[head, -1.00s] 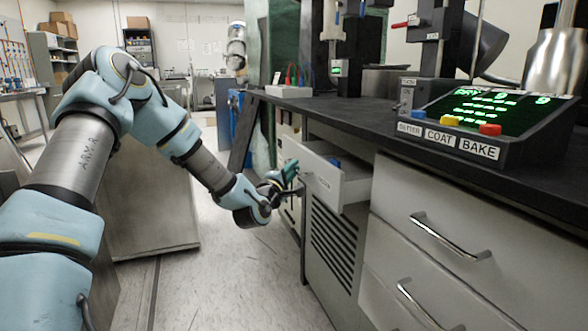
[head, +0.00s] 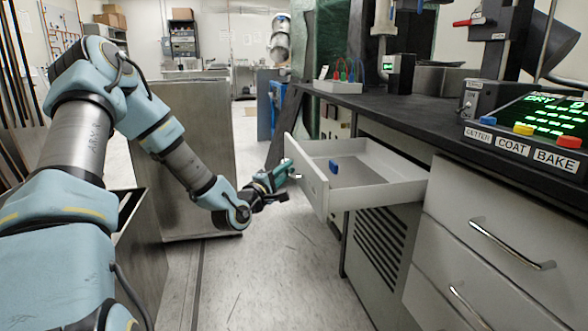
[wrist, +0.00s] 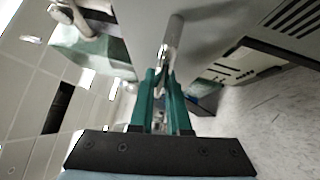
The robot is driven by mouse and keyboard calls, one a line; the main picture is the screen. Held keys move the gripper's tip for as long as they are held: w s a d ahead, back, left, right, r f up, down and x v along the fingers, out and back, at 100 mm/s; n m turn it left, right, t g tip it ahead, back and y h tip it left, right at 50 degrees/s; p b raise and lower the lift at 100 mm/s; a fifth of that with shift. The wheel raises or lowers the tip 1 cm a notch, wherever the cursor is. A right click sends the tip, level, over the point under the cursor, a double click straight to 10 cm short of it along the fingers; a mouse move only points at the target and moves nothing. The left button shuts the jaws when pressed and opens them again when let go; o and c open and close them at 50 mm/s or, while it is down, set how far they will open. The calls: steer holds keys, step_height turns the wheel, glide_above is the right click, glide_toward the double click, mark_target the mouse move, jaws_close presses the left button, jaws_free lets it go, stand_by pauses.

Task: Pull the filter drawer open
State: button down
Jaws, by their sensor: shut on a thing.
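The filter drawer (head: 375,192) is a white drawer that stands far out of the counter's front in the head view. A small blue object (head: 334,167) lies inside it near its front panel. My gripper (head: 285,175) is at the outer face of the drawer front. In the wrist view, my gripper's green fingers (wrist: 163,95) are closed on the metal drawer handle (wrist: 174,38), which juts from the pale drawer front (wrist: 203,25). The fingers hide part of the handle.
A dark counter (head: 400,118) runs above the drawer, with a control box (head: 540,130) at right. Closed drawers with bar handles (head: 508,245) are below it. A metal cabinet (head: 190,150) stands behind my arm. Speckled floor (head: 270,270) is clear between.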

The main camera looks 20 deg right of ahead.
stand_by(0.3)
steer(key=c, duration=0.9)
jaws_free()
steer(key=v, duration=1)
steer(key=shift+s+a+p, duration=0.2)
steer(key=shift+a+p, duration=0.15)
steer(key=shift+f, duration=0.1)
